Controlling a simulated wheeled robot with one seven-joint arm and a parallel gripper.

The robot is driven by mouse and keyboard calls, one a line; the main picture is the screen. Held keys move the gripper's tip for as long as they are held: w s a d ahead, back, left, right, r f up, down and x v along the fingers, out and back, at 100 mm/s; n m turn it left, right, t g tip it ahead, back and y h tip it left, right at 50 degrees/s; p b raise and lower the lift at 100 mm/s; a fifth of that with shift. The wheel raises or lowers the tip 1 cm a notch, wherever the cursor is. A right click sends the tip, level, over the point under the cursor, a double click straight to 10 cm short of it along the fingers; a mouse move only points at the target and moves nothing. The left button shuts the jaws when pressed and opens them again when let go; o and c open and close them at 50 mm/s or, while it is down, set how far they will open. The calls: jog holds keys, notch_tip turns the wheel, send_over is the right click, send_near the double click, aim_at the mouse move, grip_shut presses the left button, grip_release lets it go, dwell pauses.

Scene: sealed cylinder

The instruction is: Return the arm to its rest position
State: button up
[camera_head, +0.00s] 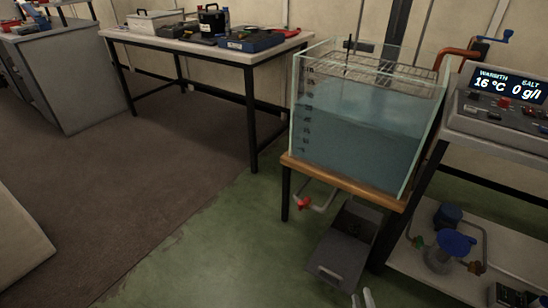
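Two pale fingertips of my gripper (362,299) show at the bottom edge of the head view, right of the middle. A narrow gap shows between them, and I see nothing held there. The rest of my gripper and my arm are out of view. The fingertips appear just below a dark grey box (337,262) on the floor in the picture. I cannot make out a sealed cylinder.
A glass water tank (350,135) stands on a wooden-topped stand (340,181). A console (505,115) reads 16 °C and 0 g/l. Its lower shelf (425,262) holds a blue-topped valve (456,243). A table (215,50) stands behind. Floor at left centre is clear.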

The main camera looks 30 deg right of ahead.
jog(key=s+a+r+m+t+y+b, duration=0.15)
jog(key=s+a+r+y+b, duration=0.45)
jog(key=a+r, duration=0.7)
jog(key=s+a+r+m+t+y+b, duration=0.15)
jog(key=s+a+r+y+b, duration=0.25)
jog(key=s+a+r, duration=0.6)
notch_tip(320, 180, up, 33)
jog(key=w+a+p, duration=0.2)
jog(key=p, duration=2.9)
jog(key=shift+w+a+r+g, duration=0.15)
jog(key=shift+w+a+g, duration=0.1)
jog(key=shift+g, duration=0.15)
